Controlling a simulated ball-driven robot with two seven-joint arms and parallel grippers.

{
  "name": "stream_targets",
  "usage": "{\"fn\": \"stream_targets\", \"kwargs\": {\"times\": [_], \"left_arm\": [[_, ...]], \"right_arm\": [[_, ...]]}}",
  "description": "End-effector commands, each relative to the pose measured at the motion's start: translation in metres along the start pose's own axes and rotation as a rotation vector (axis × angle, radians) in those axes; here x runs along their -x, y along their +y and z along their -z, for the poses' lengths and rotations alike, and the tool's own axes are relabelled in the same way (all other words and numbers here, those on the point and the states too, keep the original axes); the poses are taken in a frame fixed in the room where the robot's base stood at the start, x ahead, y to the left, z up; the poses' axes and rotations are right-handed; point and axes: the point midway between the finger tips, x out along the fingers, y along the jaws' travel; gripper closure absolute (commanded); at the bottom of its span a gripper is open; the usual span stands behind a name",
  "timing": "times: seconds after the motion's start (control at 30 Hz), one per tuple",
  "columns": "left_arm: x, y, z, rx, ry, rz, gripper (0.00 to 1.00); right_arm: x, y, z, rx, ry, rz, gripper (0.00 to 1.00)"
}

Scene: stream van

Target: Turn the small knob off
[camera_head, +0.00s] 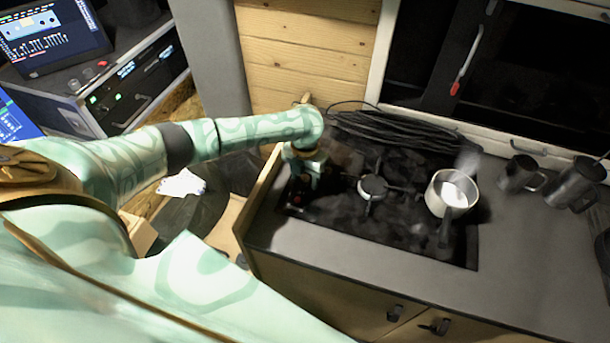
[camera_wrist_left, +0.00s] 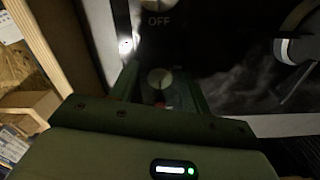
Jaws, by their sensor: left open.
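The stove's control strip lies at the left end of the black cooktop (camera_head: 340,205). My left gripper (camera_head: 306,178) points down over this strip in the head view and hides most of it. In the left wrist view, a small pale round knob (camera_wrist_left: 160,77) shows between the fingers of my open left gripper (camera_wrist_left: 158,85). I cannot tell whether the fingers touch it. A red spot (camera_wrist_left: 160,99) shows just below this knob. A second pale knob (camera_wrist_left: 158,4) is cut off at the top edge, with the word OFF beneath it. My right gripper is in neither view.
A pot (camera_head: 447,192) stands on the cooktop's right side, and a bare burner (camera_head: 373,188) is nearer my gripper. Dark cables (camera_head: 390,130) lie behind. Two dark mugs (camera_head: 520,174) stand at the right. A wooden panel edge (camera_head: 262,195) borders the counter's left side.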

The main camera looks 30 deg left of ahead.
Motion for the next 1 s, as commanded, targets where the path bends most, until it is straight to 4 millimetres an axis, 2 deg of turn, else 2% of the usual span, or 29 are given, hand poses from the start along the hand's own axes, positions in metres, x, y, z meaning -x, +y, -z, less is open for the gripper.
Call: {"fn": "stream_targets", "kwargs": {"times": [0.17,0.4,0.6,0.8,1.0], "left_arm": [[0.026,0.001,-0.001,0.000,-0.004,0.000,0.53],[0.092,0.001,-0.001,-0.001,-0.006,0.000,0.53],[0.138,0.000,-0.001,-0.001,-0.004,0.000,0.53],[0.160,0.000,0.000,-0.001,-0.002,-0.001,0.53],[0.162,0.000,0.000,-0.001,0.000,0.000,0.53]], "right_arm": [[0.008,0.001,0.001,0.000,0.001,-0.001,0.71],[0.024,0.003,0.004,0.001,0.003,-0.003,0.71],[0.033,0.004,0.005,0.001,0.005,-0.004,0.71],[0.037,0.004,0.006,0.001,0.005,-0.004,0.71],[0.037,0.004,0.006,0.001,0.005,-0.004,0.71]]}}
